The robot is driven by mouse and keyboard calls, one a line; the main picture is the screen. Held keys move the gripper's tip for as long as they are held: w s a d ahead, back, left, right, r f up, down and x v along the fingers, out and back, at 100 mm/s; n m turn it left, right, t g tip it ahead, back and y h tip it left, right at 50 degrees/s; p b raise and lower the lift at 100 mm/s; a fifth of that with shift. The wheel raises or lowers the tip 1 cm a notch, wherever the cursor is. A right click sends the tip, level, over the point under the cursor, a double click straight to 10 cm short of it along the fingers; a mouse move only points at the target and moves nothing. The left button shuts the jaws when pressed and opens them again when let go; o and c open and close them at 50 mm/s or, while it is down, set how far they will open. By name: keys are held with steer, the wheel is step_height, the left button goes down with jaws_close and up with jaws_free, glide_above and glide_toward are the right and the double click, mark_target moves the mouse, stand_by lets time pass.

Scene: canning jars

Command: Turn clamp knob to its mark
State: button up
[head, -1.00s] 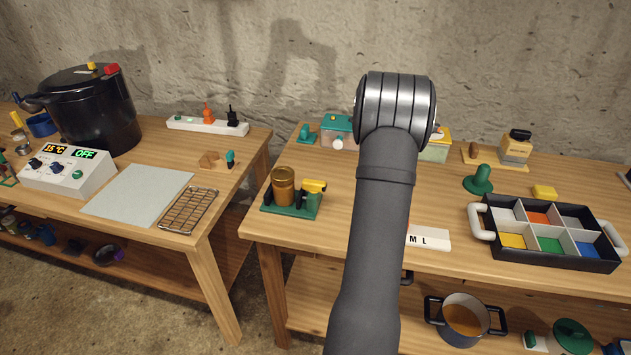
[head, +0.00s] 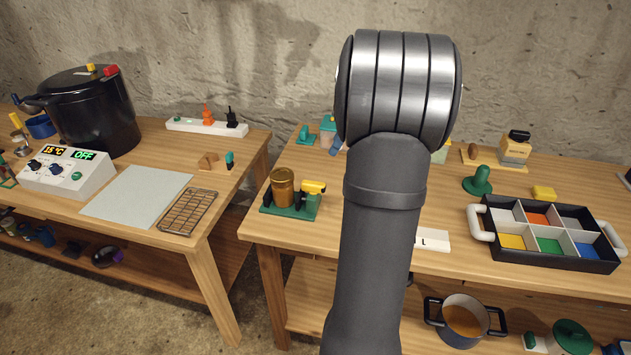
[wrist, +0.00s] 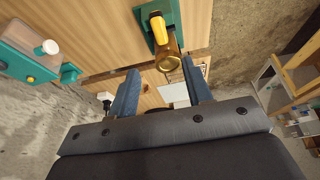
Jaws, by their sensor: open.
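The clamp is a green base (head: 285,211) on the middle table near its left front corner. In the head view my arm hides the gripper. I cannot make out the knob's mark.
A teal box with a white knob (wrist: 46,47) shows left in the wrist view. A white lettered block (head: 434,241) is partly behind my arm. A black divided tray (head: 556,260) stands at right. A gap separates the left table. Bare wood lies right of the clamp.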

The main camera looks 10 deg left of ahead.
mark_target(315, 183)
steer(key=x, duration=1.5)
steer(key=shift+f, duration=0.25)
steer(key=c, duration=1)
